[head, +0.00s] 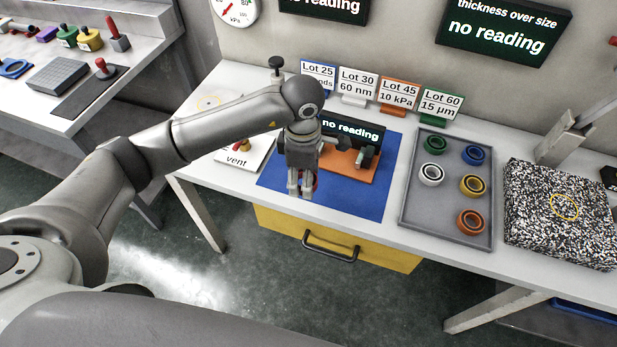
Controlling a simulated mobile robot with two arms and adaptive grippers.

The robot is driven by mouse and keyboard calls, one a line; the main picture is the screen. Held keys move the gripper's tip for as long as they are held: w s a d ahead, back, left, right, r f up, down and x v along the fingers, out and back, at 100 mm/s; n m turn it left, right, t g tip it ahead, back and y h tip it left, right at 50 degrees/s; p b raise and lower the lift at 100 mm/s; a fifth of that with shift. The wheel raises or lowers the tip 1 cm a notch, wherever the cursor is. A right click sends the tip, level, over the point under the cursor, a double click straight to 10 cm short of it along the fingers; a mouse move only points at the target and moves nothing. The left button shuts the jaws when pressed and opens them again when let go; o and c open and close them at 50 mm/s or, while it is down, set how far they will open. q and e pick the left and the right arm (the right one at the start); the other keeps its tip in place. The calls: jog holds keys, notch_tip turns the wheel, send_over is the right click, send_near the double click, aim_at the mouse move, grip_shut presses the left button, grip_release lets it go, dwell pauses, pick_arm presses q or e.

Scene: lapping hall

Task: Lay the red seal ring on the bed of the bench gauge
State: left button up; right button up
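My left gripper (302,188) points down over the front of the blue mat (372,205), left of the bench gauge. The bench gauge (368,175) has an orange base and a dark display reading "no reading". My wrist hides its left part, and its bed is not clearly visible. My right gripper is not in view.
A grey tray (418,215) right of the mat holds several coloured rings. A speckled block (560,212) stands farther right. Lot cards (357,85) line the back. A "vent" plate (238,160) lies left of the mat. A yellow drawer (385,251) is below the bench top.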

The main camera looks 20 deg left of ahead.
pick_arm(q)
jog(key=shift+s+r+b, duration=1.15)
jog(key=shift+s+r, duration=1.5)
jog(key=shift+s, duration=2.4)
jog(key=a+m, duration=0.1)
jog(key=m, duration=0.5)
jog(key=a+r+m, duration=0.1)
jog(key=m, duration=0.6)
jog(key=a+m, duration=0.2)
jog(key=m, duration=0.4)
jog(key=shift+r, duration=0.25)
